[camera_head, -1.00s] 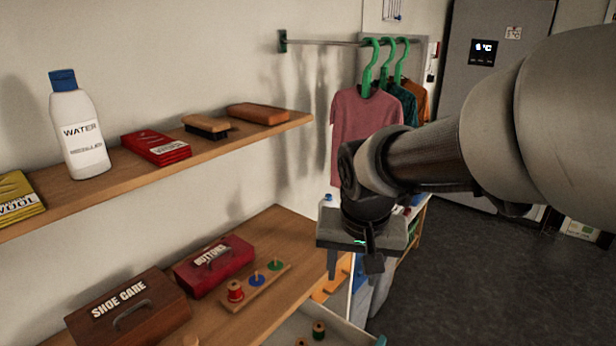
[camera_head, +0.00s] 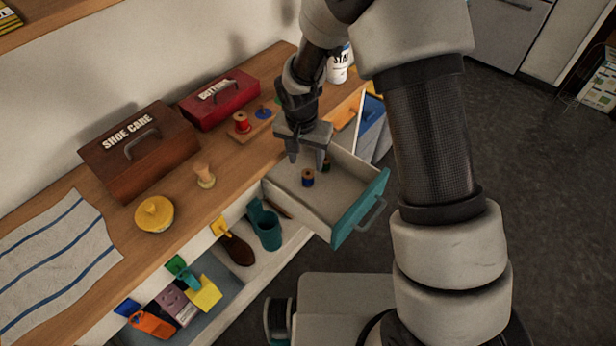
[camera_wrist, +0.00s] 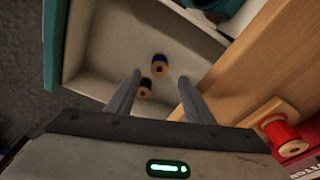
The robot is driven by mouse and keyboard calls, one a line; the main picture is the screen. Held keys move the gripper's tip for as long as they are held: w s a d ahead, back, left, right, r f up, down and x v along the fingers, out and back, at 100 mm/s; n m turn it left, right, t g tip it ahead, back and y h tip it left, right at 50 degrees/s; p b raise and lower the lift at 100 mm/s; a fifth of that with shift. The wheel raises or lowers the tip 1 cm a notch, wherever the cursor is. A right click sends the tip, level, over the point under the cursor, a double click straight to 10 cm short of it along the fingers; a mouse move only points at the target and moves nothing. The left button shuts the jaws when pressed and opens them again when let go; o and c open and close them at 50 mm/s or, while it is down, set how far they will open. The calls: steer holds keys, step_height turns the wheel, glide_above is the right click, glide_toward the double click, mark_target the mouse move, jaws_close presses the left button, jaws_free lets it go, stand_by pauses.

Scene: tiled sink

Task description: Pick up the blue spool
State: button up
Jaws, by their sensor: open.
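The blue spool (camera_head: 307,178) stands upright in the open drawer (camera_head: 285,197). My gripper (camera_head: 306,160) is open and empty, pointing down above the drawer. In the wrist view both fingers (camera_wrist: 160,79) reach toward the spools, with the blue one appearing just beyond the fingertips. I cannot tell the exact height gap.
The drawer's teal front (camera_head: 360,208) and pale walls enclose the spools. The red buttons box (camera_head: 220,100) and shoe care box (camera_head: 140,150) stand behind.

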mark_target(308, 175)
steer(key=f, duration=0.5)
steer(key=w+f, duration=0.1)
steer(key=f, duration=0.2)
steer(key=shift+w+d+f, duration=0.1)
steer(key=shift+d+f, duration=0.15)
steer(key=c, duration=1.1)
